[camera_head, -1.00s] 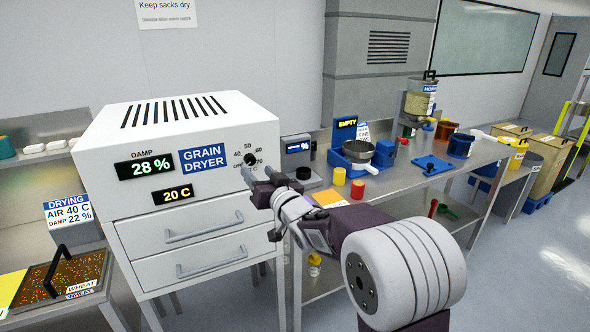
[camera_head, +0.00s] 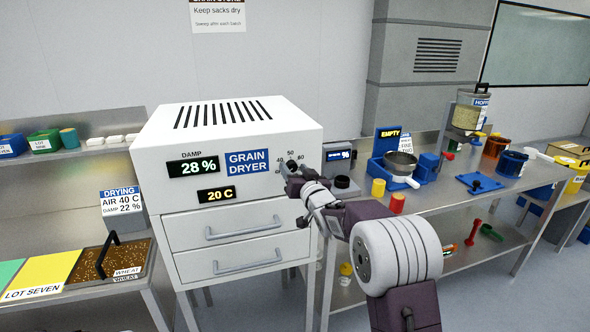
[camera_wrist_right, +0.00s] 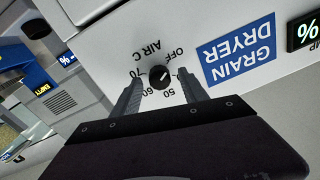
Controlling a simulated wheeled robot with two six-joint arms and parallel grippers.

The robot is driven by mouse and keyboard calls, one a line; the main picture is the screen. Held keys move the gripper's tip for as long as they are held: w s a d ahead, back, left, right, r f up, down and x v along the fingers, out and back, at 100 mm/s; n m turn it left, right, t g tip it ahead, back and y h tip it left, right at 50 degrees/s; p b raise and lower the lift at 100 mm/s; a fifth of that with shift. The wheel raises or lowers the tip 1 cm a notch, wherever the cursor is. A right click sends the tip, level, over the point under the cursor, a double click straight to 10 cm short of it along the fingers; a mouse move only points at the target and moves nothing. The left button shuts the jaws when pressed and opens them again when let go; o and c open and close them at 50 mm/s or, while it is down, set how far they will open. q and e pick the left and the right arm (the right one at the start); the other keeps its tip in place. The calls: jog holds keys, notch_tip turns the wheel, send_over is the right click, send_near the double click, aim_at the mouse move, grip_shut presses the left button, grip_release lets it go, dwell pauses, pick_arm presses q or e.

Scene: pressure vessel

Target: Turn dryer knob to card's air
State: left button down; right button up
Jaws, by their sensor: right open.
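The grain dryer (camera_head: 230,135) is a white box with displays reading 28 % damp and 20 C. Its small black knob (camera_wrist_right: 161,77) shows in the right wrist view, with OFF, 50, 60 and 70 around it, upside down. A pale mark on the knob points roughly towards OFF. My right gripper (camera_wrist_right: 161,83) is open, its fingers on either side of the knob with gaps visible. In the head view the right gripper (camera_head: 290,174) partly covers the knob and scale. The drying card (camera_head: 122,201) reads AIR 40 C, DAMP 22 %. My left gripper is not in view.
Two drawers (camera_head: 230,240) lie below the dryer panel. A wheat tray (camera_head: 103,262) stands at lower left.

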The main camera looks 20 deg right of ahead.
grip_shut()
jog(key=shift+m, duration=0.4)
jog(key=m, duration=0.4)
jog(key=shift+f+m, duration=0.1)
jog(key=shift+m, duration=0.3)
jog(key=m, duration=0.6)
jog(key=shift+m, duration=0.4)
